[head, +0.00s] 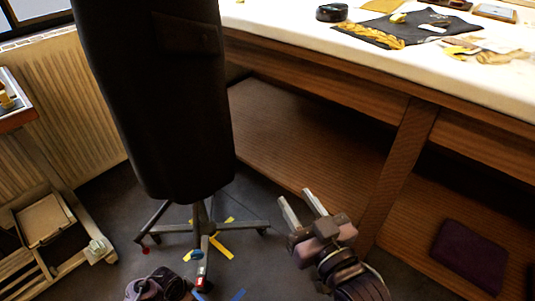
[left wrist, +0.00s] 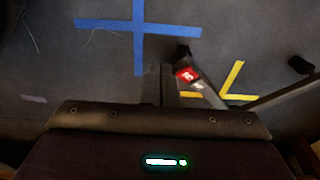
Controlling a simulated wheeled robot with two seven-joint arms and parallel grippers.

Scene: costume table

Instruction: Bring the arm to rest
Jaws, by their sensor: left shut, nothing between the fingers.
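My right gripper (head: 293,194) is in the lower middle of the head view, in front of the wooden table. Its two fingers stand apart with nothing between them. My left arm shows only in part at the bottom left of the head view, and its fingertips are not visible there. In the left wrist view, my left gripper (left wrist: 168,68) points over the dark floor. Its fingers are together and hold nothing. A stand leg with a red label (left wrist: 188,75) shows just beside them; I cannot tell the gap.
A dark dress form (head: 165,100) stands on a wheeled base (head: 200,228). The costume table (head: 290,30) has a lower shelf (head: 300,130) with a purple folded cloth (head: 468,257). A wooden cart (head: 45,225) is at left. Blue tape (left wrist: 138,25) marks the floor.

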